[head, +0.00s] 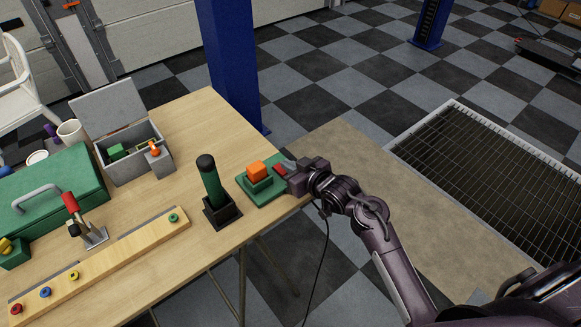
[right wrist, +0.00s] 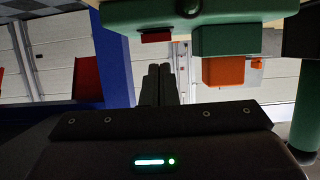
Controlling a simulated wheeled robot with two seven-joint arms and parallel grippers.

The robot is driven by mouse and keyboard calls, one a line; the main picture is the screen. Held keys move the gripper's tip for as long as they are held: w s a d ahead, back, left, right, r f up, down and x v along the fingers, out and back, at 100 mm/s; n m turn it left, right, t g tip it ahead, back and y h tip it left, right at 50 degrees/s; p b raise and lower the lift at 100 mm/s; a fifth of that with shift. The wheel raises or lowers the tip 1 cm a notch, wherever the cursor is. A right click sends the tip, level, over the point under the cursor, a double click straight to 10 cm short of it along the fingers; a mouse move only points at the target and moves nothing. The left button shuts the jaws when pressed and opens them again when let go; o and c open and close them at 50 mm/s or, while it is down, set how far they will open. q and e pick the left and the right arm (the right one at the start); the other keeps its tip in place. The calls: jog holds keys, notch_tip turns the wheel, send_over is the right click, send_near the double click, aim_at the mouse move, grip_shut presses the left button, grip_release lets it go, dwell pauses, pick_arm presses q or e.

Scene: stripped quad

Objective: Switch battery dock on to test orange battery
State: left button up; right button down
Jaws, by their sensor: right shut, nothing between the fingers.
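The green battery dock (head: 262,192) sits near the right edge of the wooden table. The orange battery (head: 257,170) stands in its raised green socket. A red switch (head: 280,170) is on the dock's right side. My right gripper (head: 287,167) is shut and empty, with its fingertips close beside the red switch; I cannot tell if they touch. The right wrist view is upside down and shows the shut fingers (right wrist: 160,72), the red switch (right wrist: 156,37) and the orange battery (right wrist: 223,71). My left gripper is in neither view.
A dark green cylinder (head: 209,180) stands in a black holder left of the dock. An open grey box (head: 132,163), a green case (head: 55,200), a red-handled clamp (head: 72,208) and a wooden strip with coloured rings (head: 125,252) fill the left. A blue post (head: 230,60) rises behind the table.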

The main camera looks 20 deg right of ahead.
jog(key=shift+s+d+f, duration=0.1)
jog(key=shift+s+f, duration=0.1)
jog(key=shift+f, duration=0.65)
jog(key=shift+f, duration=0.1)
jog(key=shift+s+f, duration=0.15)
jog(key=shift+f, duration=0.45)
jog(key=shift+r, duration=0.3)
jog(key=shift+r+p, duration=0.8)
jog(key=shift+p, duration=0.15)
